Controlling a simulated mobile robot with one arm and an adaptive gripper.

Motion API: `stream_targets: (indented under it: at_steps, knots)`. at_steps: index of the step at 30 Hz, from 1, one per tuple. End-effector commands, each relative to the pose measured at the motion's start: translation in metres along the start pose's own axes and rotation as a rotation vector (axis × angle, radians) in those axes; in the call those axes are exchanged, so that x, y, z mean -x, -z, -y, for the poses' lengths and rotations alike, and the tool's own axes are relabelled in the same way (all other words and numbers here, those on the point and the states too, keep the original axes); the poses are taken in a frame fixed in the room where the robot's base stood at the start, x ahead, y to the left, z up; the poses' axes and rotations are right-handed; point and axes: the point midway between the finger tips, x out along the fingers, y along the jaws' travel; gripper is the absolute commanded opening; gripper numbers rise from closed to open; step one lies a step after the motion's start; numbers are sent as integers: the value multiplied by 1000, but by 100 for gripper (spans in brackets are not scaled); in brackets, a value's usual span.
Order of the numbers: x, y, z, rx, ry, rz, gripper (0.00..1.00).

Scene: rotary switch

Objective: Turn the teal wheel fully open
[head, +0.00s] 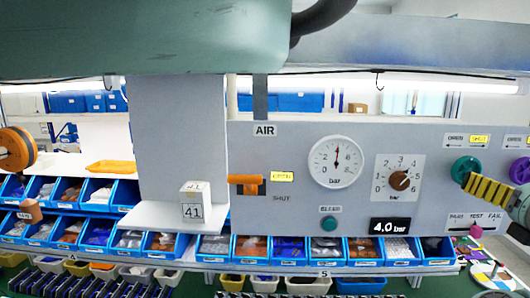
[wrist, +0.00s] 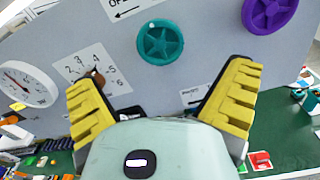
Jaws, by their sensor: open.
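The teal wheel (head: 465,168) is on the grey panel at the right in the head view, partly behind my gripper. It also shows in the wrist view (wrist: 160,42) as a spoked round handwheel, at the top middle. My gripper (head: 478,184) has yellow ribbed fingers and is in front of the panel by the wheel's lower right. In the wrist view my gripper (wrist: 160,80) is open, its fingers wide apart and empty, with the wheel beyond and between them.
A purple wheel (head: 520,170) is close on the right of the teal one. On the panel are a selector dial (head: 399,178), a pressure gauge (head: 336,161), an orange lever (head: 246,182) and a teal BLEED button (head: 329,223). Blue parts bins (head: 289,250) line up below.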

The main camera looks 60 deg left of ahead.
Motion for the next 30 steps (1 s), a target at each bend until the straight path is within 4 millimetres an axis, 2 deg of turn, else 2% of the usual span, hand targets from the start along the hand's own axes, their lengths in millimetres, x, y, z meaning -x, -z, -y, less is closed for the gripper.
stream_targets:
  at_steps: [1, 6, 15, 21, 30]
  knots:
    - [-10, 3, -3, 3, -10, -6, 100]
    - [-36, 3, -2, 3, -7, -4, 100]
    - [-72, 1, -2, 4, -6, -1, 100]
    - [-82, 0, -1, 2, -3, 1, 100]
    - [-84, -1, -1, 0, -1, 2, 100]
